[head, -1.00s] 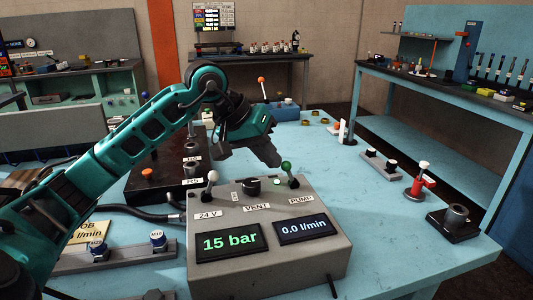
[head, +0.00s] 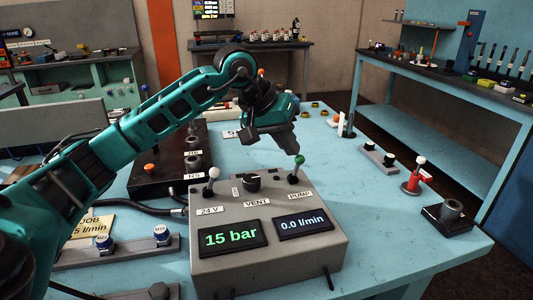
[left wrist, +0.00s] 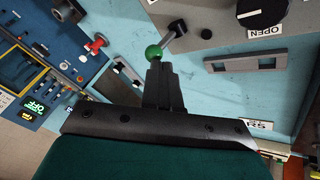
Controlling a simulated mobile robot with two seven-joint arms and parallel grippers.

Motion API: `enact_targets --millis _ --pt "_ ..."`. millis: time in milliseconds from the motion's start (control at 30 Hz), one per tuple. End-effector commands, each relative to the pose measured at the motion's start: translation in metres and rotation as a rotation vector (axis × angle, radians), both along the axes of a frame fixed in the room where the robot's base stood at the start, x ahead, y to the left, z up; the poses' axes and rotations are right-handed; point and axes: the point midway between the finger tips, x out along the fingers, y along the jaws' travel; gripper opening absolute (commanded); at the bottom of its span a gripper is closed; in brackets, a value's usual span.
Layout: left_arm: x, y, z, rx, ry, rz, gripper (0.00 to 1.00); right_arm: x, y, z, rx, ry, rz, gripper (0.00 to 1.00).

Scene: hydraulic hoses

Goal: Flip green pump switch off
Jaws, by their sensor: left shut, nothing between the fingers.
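The grey control box (head: 268,262) sits at the front of the blue table. Its green-knobbed pump switch (head: 299,160) stands at the back right corner, by the PUMP label (head: 300,195), and its lever leans a little right and back. The left wrist view shows the green knob (left wrist: 153,52) just beyond the fingertips. My left gripper (head: 291,150) is shut and empty, just behind and above the knob; I cannot tell whether they touch. The displays read 15 bar (head: 230,238) and 0.0 l/min (head: 303,226). My right gripper is not in view.
A white-knobbed 24 V switch (head: 213,173) and black VENT knob (head: 252,182) share the box. A black manifold (head: 155,180) with hoses lies behind left. A red valve (head: 414,178) and black fitting (head: 450,218) stand right.

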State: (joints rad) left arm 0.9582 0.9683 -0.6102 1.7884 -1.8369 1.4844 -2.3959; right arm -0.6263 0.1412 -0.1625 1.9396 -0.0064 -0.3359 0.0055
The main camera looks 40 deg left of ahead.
Motion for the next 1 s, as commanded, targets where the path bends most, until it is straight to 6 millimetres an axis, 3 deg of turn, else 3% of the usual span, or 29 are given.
enact_targets --millis 567,1000 --pt "0.0 0.001 0.016 0.001 0.001 0.002 0.0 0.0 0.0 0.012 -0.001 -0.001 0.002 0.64" --pt "-0.001 0.001 0.017 0.001 0.001 0.002 0.0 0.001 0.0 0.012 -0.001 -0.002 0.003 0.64"
